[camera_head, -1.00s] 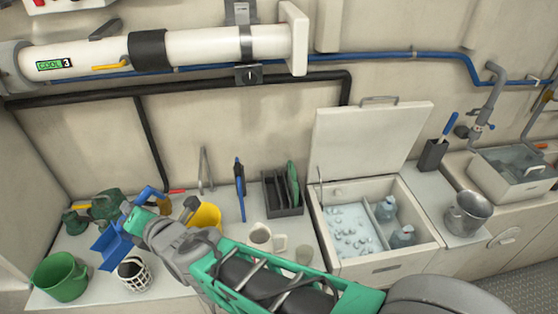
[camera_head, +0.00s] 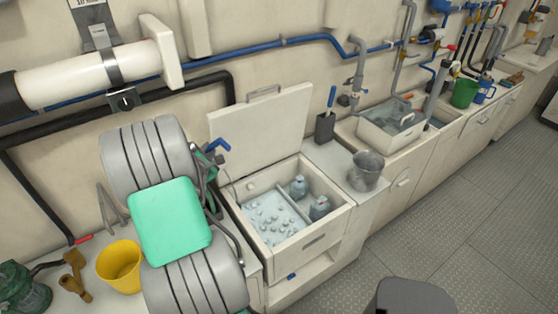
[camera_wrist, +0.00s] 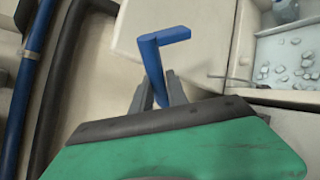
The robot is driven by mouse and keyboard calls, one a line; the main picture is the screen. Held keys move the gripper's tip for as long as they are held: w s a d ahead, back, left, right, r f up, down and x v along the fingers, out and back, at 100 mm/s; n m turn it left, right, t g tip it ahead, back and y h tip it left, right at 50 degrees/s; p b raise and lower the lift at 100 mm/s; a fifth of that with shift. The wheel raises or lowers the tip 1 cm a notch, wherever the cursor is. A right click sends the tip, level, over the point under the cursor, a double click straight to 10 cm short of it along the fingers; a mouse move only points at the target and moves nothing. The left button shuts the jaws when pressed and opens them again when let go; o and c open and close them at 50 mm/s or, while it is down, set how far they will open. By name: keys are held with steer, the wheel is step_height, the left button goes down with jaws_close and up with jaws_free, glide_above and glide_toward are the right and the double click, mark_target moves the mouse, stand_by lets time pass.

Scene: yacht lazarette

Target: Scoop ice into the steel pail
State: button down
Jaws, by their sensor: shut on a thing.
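The steel pail (camera_head: 365,173) stands upright on the counter right of the open ice box (camera_head: 258,243). Loose ice (camera_head: 272,217) lies in the box's left compartment; it also shows at the upper right of the wrist view (camera_wrist: 290,62). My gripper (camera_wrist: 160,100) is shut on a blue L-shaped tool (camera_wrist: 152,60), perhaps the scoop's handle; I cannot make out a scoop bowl. In the head view the blue tool (camera_head: 217,145) is in front of the raised lid, left of the ice and above it. My arm hides most of the gripper there.
The box's raised lid (camera_head: 262,125) stands behind it, with a thin rod at its left. Two bottles (camera_head: 319,208) fill the right compartment. A black holder (camera_head: 325,128) with a blue-handled tool and a sink (camera_head: 392,130) lie beyond. A yellow tub (camera_head: 120,267) is left of my arm.

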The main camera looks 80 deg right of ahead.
steer(key=s+d+f+m+g, duration=0.2)
steer(key=s+d+f, duration=0.15)
steer(key=s, duration=0.45)
steer(key=s+d+f+m+g+p, duration=0.1)
steer(key=s+d+f+g, duration=0.2)
steer(key=s+d, duration=0.35)
steer(key=s+d+f+m+g, duration=0.2)
steer(key=s+d+f, duration=0.15)
steer(key=s, duration=0.65)
step_height(320, 180, down, 26)
steer(key=a+f+b, duration=0.1)
steer(key=b, duration=1.6)
step_height(320, 180, up, 27)
steer(key=p, duration=1.7)
steer(key=shift+w+f, duration=0.1)
